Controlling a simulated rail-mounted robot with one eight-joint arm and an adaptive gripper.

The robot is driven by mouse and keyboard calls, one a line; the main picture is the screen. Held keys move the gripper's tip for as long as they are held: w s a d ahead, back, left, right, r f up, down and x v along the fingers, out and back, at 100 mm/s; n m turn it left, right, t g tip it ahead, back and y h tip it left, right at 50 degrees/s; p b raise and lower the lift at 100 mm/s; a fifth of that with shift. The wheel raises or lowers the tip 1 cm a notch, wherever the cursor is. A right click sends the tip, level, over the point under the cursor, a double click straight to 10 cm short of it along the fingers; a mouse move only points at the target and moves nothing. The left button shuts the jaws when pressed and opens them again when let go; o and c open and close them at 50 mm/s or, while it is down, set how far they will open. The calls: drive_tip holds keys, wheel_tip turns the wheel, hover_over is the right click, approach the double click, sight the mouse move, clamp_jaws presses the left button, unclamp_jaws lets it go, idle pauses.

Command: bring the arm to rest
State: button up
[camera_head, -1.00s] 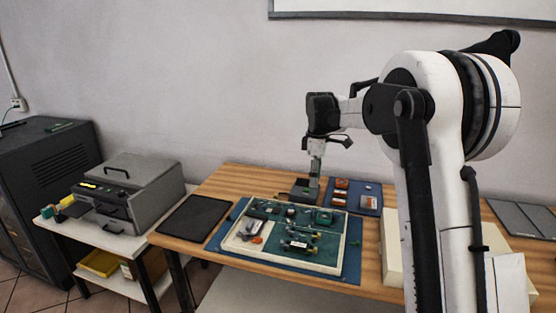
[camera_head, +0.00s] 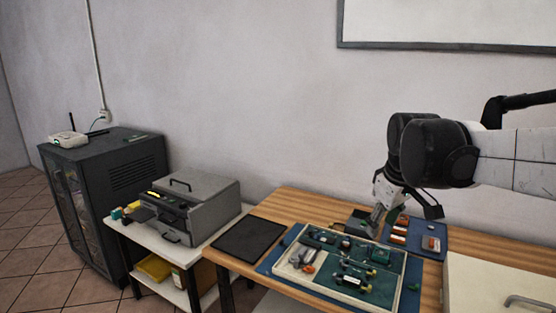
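My gripper (camera_head: 378,218) hangs from my arm, which reaches in from the right side of the view.
A black mat (camera_head: 248,240) lies left of the tray. A blue mat (camera_head: 432,253) with orange-and-white items is at the right. A pale box (camera_head: 480,285) stands at the front right. A grey machine (camera_head: 205,205) sits on a white side table, beside a dark cabinet (camera_head: 100,185).

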drive_tip(key=s+a+f+m+t, duration=0.1)
drive_tip(key=s+f+m, duration=0.2)
drive_tip(key=s, duration=0.7)
drive_tip(key=s+a+f+m+t, duration=0.2)
drive_tip(key=s+f+m, duration=0.1)
drive_tip(key=s, duration=0.6)
drive_tip(key=shift+s+a+f+t, duration=0.3)
drive_tip(key=shift+s+f, duration=0.1)
drive_tip(key=shift+f, duration=0.3)
idle(0.4)
